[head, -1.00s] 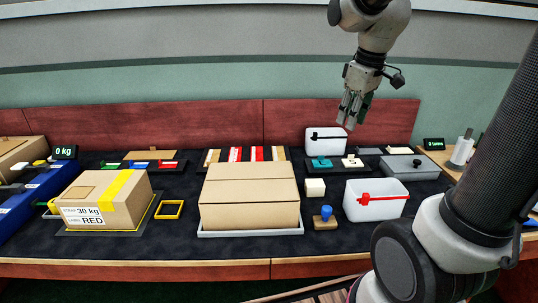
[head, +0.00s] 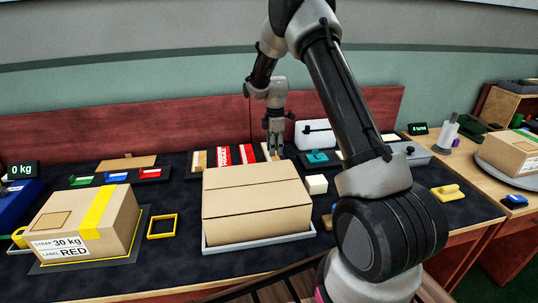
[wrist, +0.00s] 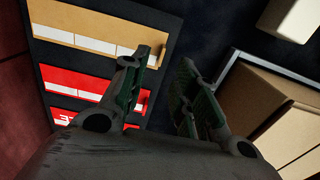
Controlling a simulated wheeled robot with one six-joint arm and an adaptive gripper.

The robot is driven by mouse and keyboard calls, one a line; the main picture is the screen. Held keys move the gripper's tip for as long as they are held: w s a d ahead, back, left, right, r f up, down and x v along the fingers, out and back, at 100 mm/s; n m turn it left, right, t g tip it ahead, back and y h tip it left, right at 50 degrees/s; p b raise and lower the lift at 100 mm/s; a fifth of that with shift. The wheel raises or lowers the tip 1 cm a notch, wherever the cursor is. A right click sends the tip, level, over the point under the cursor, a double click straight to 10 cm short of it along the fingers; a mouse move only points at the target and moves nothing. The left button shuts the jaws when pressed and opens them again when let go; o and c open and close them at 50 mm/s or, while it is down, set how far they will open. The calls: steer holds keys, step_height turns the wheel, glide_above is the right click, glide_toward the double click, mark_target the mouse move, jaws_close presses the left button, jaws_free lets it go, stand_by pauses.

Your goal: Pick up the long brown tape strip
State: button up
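Brown tape strips lie at both ends of a dark rack, one at the left (head: 198,161) and one at the right (head: 267,149). I cannot tell which is longer. In the wrist view, one brown strip (wrist: 110,27) with white sections lies across the top of the rack. My gripper (head: 272,153) is low over the right end of the rack, by the right brown strip. In the wrist view my gripper (wrist: 167,60) is open, with nothing between its fingers. Its left finger overlaps the rack's edge near the strip ends.
Two red strips (head: 223,155) lie between the brown ones. A large closed carton (head: 256,200) on a grey tray stands just in front of the rack.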

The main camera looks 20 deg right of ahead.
mark_target(275, 158)
step_height(275, 158, down, 6)
steer(key=shift+r, duration=0.25)
jaws_close()
